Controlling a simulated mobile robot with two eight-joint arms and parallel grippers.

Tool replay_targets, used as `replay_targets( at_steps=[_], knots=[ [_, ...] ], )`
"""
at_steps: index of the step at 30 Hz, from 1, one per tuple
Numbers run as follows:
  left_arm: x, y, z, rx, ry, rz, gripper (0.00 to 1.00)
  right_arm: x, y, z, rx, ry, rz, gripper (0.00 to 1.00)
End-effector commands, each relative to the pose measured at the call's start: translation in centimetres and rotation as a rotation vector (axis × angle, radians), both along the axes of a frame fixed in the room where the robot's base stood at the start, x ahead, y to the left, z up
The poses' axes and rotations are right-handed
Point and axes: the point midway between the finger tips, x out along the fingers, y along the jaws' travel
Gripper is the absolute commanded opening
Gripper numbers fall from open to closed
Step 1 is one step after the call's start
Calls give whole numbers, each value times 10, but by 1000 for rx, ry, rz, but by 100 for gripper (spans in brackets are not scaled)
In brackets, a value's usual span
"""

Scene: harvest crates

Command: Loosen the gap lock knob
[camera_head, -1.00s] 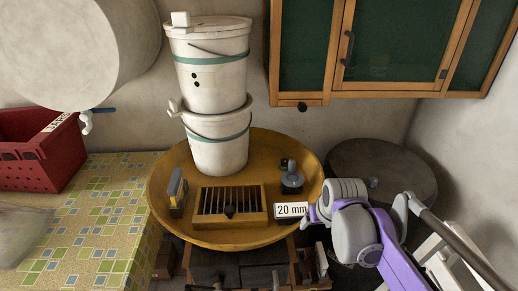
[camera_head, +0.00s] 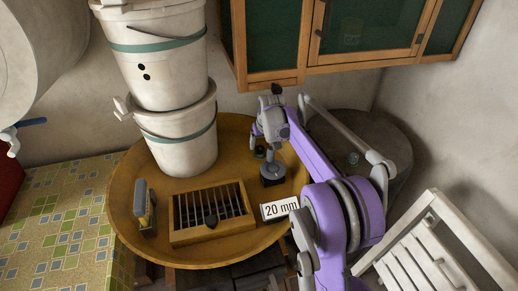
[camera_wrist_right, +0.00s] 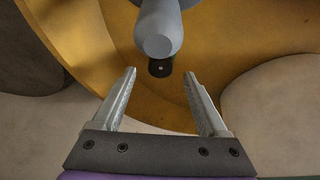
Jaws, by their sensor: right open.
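I cannot tell for certain which is the gap lock knob. My right gripper (camera_head: 268,140) is just above and behind the grey-topped piece. In the right wrist view its open, empty fingers (camera_wrist_right: 162,102) point toward a grey rounded handle (camera_wrist_right: 158,35), apart from it. My left gripper is out of view.
Two stacked white buckets (camera_head: 170,75) stand at the tray's back left. A glazed cabinet (camera_head: 350,35) hangs above, a dark round barrel (camera_head: 395,135) is behind my right arm, and a white slatted chair (camera_head: 440,240) stands right.

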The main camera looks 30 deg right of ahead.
Motion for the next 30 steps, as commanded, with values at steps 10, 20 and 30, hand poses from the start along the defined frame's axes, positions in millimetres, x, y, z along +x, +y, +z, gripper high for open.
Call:
replay_targets(
  at_steps=[10,20,30],
  knots=[
    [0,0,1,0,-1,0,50,18,-4,-44,0,-1,0,76],
    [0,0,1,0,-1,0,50,19,-4,-47,0,-1,0,76],
    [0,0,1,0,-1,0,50,19,-4,-47,0,0,0,19]
  ],
)
